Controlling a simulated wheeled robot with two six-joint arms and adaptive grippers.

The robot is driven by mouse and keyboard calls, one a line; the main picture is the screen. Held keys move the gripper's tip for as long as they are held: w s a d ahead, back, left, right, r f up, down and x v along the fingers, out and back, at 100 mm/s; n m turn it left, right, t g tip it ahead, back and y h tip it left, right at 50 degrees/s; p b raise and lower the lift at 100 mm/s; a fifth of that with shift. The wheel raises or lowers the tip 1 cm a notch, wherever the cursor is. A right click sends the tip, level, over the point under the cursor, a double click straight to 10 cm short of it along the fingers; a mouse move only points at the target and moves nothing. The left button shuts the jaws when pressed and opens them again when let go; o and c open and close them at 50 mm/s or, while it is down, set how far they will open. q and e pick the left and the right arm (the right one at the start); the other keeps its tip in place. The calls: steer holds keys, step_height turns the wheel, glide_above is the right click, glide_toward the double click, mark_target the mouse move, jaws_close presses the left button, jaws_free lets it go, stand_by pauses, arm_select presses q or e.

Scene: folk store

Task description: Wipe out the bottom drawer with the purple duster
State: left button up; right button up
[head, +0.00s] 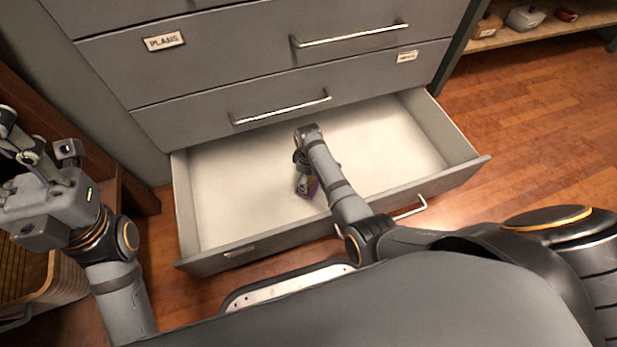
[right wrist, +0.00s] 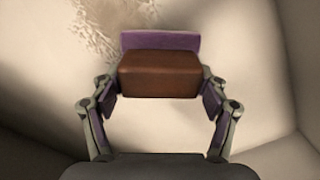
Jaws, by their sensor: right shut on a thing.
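The bottom drawer (head: 405,152) is pulled open, with a pale interior. My right arm reaches into it, and my right gripper is mostly hidden behind its own wrist in the head view. In the right wrist view my right gripper (right wrist: 160,108) is shut on the purple duster (right wrist: 160,74), a brown block with a purple pad. The duster also shows in the head view (head: 307,187), low inside the drawer. A brownish dirt patch (right wrist: 97,25) lies on the drawer floor just beyond the duster.
Closed grey drawers (head: 240,45) with handles stand above the open one. A basket (head: 50,285) is at the lower left. A wooden shelf (head: 545,32) with small items is at the upper right. Wooden floor (head: 540,130) is clear on the right.

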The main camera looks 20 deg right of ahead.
steer(key=shift+f+b, duration=0.5)
steer(key=shift+f, duration=0.55)
steer(key=shift+r, duration=0.1)
steer(key=shift+d+r+p, duration=0.15)
steer(key=shift+d+p, duration=0.3)
steer(key=shift+d, duration=0.1)
steer(key=shift+w+d+p, duration=0.1)
steer(key=shift+d+p, duration=0.5)
steer(key=shift+d, duration=0.55)
steer(key=shift+d+f+p, duration=0.2)
steer(key=shift+d+p, duration=0.5)
steer(key=shift+d, duration=2.15)
steer(key=shift+d+f, duration=0.1)
steer(key=shift+d, duration=0.65)
